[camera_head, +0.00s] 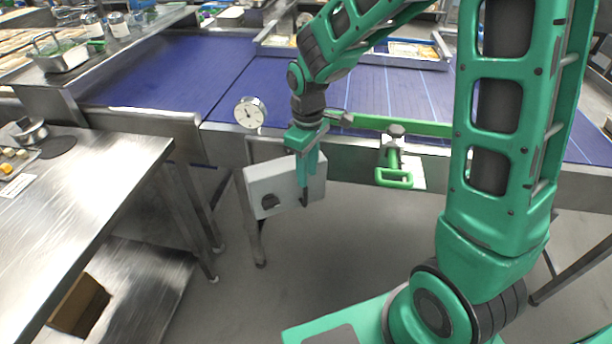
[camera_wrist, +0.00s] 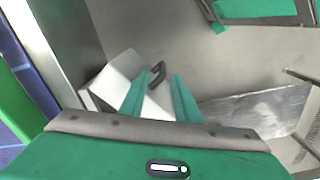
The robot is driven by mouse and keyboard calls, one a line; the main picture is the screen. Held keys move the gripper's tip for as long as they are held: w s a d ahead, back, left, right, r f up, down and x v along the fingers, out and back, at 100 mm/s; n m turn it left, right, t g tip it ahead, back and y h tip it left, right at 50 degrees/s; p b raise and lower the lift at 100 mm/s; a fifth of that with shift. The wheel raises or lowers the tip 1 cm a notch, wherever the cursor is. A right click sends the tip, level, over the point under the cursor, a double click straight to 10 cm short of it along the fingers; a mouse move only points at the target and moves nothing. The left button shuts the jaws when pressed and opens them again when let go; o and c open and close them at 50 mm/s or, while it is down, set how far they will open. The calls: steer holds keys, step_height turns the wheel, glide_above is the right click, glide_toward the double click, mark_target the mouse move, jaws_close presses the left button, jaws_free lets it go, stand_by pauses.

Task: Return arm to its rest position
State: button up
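My green arm reaches across the camera_head view, with my gripper (camera_head: 304,190) pointing down in front of a light grey box at the conveyor's front edge. In the camera_wrist view the two green fingers of my gripper (camera_wrist: 159,80) stand apart with nothing held between them. The grey box (camera_wrist: 118,75) and its dark handle-like part (camera_wrist: 157,74) lie beyond the fingertips. I cannot tell whether the gripper touches the box.
The blue conveyor (camera_head: 180,75) runs behind the gripper. A steel table (camera_head: 95,185) stands at left. Trays (camera_head: 415,52) lie at the back. Open floor shows below the box.

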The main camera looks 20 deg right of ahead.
stand_by(0.4)
steer(key=s+d+r+m, duration=0.5)
steer(key=s+d, duration=0.4)
steer(key=s+d+r+m, duration=0.5)
steer(key=s+d+m, duration=0.1)
steer(key=s+d, duration=0.3)
steer(key=shift+d+r, duration=0.15)
steer(key=shift+d, duration=0.4)
steer(key=s+m, duration=0.1)
steer(key=s, duration=0.1)
steer(key=s+d+m, duration=0.1)
steer(key=s, duration=0.1)
steer(key=s+m, duration=0.1)
steer(key=s, duration=0.2)
steer(key=shift+d+r, duration=0.25)
steer(key=c, duration=0.4)
steer(key=shift+s, duration=0.15)
jaws_close()
